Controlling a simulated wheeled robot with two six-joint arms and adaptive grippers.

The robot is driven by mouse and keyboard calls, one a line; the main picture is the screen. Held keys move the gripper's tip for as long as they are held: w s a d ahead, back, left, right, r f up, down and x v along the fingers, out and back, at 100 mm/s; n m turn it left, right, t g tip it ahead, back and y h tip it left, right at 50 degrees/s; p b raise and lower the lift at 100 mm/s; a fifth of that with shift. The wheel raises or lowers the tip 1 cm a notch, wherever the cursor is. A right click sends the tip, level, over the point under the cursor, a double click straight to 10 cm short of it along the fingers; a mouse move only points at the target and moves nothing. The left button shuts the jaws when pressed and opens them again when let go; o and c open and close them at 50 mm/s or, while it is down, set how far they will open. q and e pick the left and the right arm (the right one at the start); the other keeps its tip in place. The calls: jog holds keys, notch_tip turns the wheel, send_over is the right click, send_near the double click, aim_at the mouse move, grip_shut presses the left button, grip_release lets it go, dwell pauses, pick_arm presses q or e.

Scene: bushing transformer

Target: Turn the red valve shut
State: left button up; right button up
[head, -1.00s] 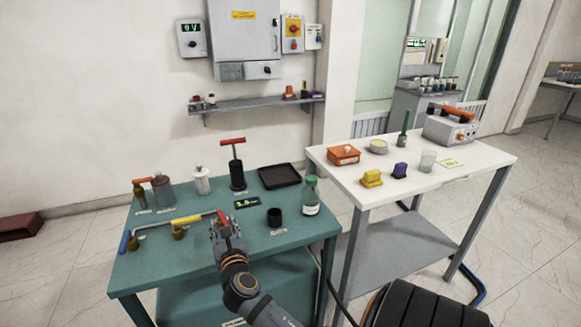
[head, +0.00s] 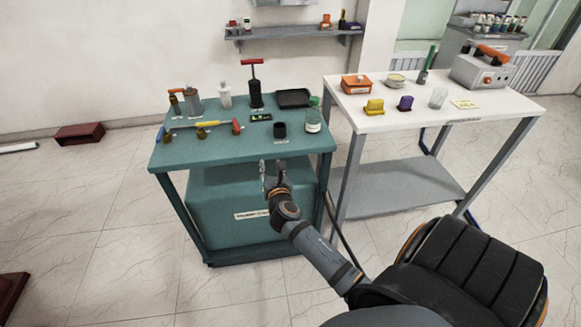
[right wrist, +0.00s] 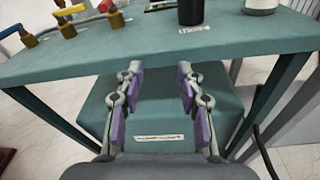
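The red valve (head: 236,127) is at the right end of a short pipe on the green table (head: 175,157), after a blue-handled valve (head: 167,134) and a yellow-handled valve (head: 207,125). In the right wrist view the red valve's handle (right wrist: 105,6) shows at the top edge, above a brass body. The handle's exact direction is hard to tell. My right gripper (head: 272,166) is in front of the table, below its front edge and apart from the valve. In the right wrist view its two fingers (right wrist: 158,85) are spread with nothing between them. My left gripper is not in view.
A black cup (head: 280,130) and a green-capped bottle (head: 313,120) stand on the table's right side. A red T-handled pump (head: 255,90) and black tray (head: 294,97) are behind. A white table (head: 440,115) stands to the right. A green box (head: 215,195) sits below the tabletop.

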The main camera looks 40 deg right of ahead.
jog(key=s+f+m+g+y+p, duration=0.1)
jog(key=s+f+m, duration=0.1)
jog(key=f, duration=0.4)
jog(key=s+f+m+g+y+p, duration=0.1)
jog(key=f+m+g, duration=0.1)
jog(key=f, duration=0.4)
jog(key=shift+s+a+m+p, duration=0.3)
jog(key=shift+s+m+p, duration=0.05)
jog(key=shift+s+m, duration=0.05)
jog(key=shift+f, duration=0.1)
jog(key=shift+c, duration=0.4)
